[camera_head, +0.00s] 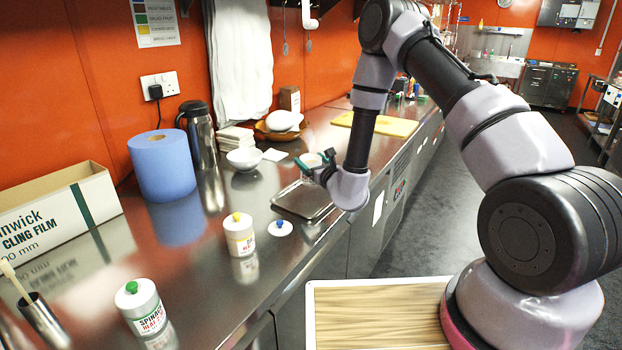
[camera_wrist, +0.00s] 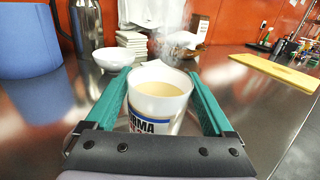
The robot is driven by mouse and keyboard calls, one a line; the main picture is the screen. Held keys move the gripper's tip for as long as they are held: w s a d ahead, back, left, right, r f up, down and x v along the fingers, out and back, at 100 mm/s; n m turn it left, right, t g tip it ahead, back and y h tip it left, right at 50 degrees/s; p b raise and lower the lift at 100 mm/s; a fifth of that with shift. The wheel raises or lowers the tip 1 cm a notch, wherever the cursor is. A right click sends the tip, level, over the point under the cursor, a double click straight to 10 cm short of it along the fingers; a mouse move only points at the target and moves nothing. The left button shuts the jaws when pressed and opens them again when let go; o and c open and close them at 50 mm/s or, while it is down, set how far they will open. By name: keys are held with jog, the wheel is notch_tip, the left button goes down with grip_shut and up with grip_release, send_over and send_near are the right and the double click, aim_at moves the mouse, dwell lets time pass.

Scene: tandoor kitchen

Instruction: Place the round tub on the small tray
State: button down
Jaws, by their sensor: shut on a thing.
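The round tub (camera_wrist: 160,105) is white with a dark and blue label ending in "RMA". It is open at the top and full of a pale cream food, with faint steam above. My gripper (camera_wrist: 159,76) is shut on it, with one green finger along each side, and the tub is upright. In the head view the tub (camera_head: 311,159) shows small between the fingers, partly hidden. The small tray (camera_head: 296,204) is a dark metal rectangle on the steel counter, empty where visible. The tub appears at the tray's far edge; its height above the counter cannot be told.
Left of the tray are a lid with a blue knob (camera_head: 281,228) and a yellow-knobbed tub (camera_head: 239,236). A white bowl (camera_head: 244,159), a flask (camera_head: 198,135) and a blue roll (camera_head: 162,166) stand behind. A cutting board (camera_head: 376,124) lies farther along the counter.

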jog(key=shift+f, duration=2.35)
jog(key=shift+f, duration=0.15)
grip_release()
